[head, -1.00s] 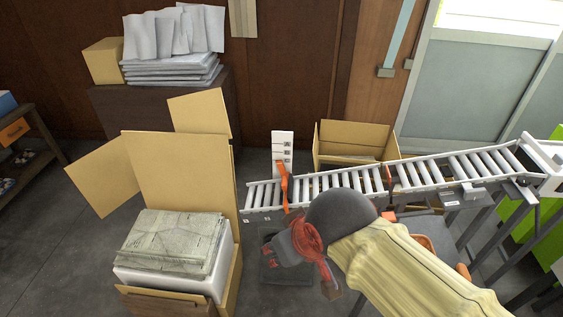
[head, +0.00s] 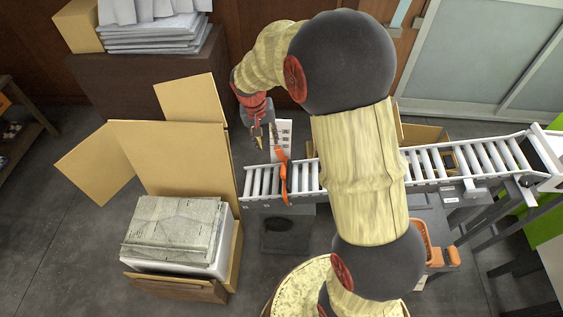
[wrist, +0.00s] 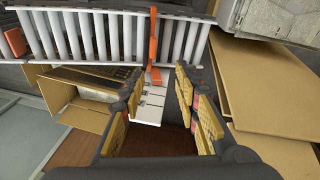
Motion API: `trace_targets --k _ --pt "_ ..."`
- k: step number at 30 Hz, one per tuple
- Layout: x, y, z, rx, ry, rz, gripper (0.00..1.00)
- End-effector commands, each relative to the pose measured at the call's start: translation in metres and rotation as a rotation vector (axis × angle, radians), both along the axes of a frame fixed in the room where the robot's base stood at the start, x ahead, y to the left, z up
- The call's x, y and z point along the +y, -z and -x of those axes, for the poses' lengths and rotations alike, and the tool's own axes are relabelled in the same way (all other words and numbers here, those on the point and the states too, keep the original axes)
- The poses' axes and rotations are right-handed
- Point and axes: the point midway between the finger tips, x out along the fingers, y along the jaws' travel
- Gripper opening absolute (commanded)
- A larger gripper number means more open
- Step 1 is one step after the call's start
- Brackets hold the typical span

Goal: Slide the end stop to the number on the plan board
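The orange end stop (head: 282,176) lies across the left part of the roller conveyor (head: 257,202). In the wrist view the end stop (wrist: 153,45) runs over the rollers, with a wider orange foot at the conveyor's edge. The white plan board (head: 287,128) stands just behind the conveyor near the end stop; it carries dark marks too small to read. In the wrist view the board (wrist: 153,96) shows between my fingers. My gripper (head: 258,140) is above and behind the conveyor's left end, left of the board. Its fingers (wrist: 159,80) are apart and empty.
An open carton with folded paper (head: 180,225) stands left of the conveyor, its flaps raised. Another open carton (wrist: 78,95) is behind the conveyor. A dark cabinet (head: 150,75) with paper stacks stands at the back left. My arm covers the conveyor's middle.

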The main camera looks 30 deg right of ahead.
Motion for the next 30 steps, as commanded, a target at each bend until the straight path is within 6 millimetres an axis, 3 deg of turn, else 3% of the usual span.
trace_targets --k 5,12,30 --pt "-0.023 0.062 -0.025 0.084 0.082 0.021 0.32" --pt "-0.044 0.138 -0.032 0.154 0.161 0.045 0.32" --pt "-0.059 0.207 -0.022 0.176 0.188 0.054 0.32"
